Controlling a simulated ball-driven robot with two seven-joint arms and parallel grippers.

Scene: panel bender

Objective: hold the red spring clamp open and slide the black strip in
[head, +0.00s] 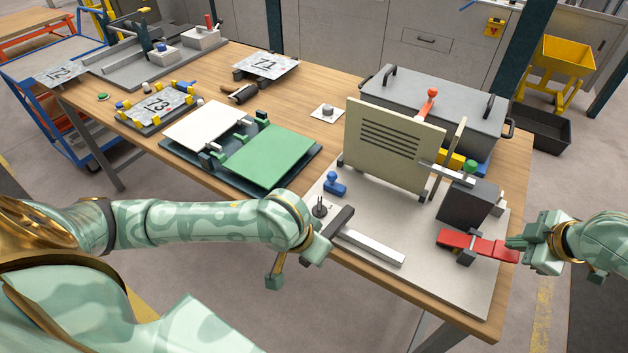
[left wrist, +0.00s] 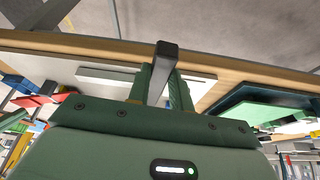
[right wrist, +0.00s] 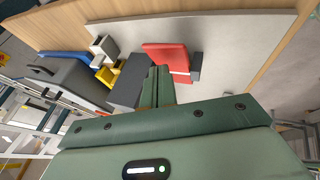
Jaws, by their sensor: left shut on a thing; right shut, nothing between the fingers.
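The red spring clamp (head: 470,243) lies on the right front of the grey base plate (head: 420,290), beside a dark grey block (head: 475,207). My right gripper (head: 513,243) is shut and empty at the clamp's right end; in the right wrist view, its closed fingers (right wrist: 157,82) appear next to the red lever (right wrist: 165,57). I cannot tell whether they touch it. My left gripper (head: 320,240) is shut on the black strip (head: 341,221), which sticks out past the fingers at the front left of the plate. The strip also shows in the left wrist view (left wrist: 165,62).
A pale bar (head: 373,247) lies on the plate between the grippers. A beige slotted panel (head: 385,150) stands behind it. A blue knob (head: 335,184) and a small dark fixture (head: 320,208) are near my left gripper. Green and white panels (head: 270,155) lie to the left.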

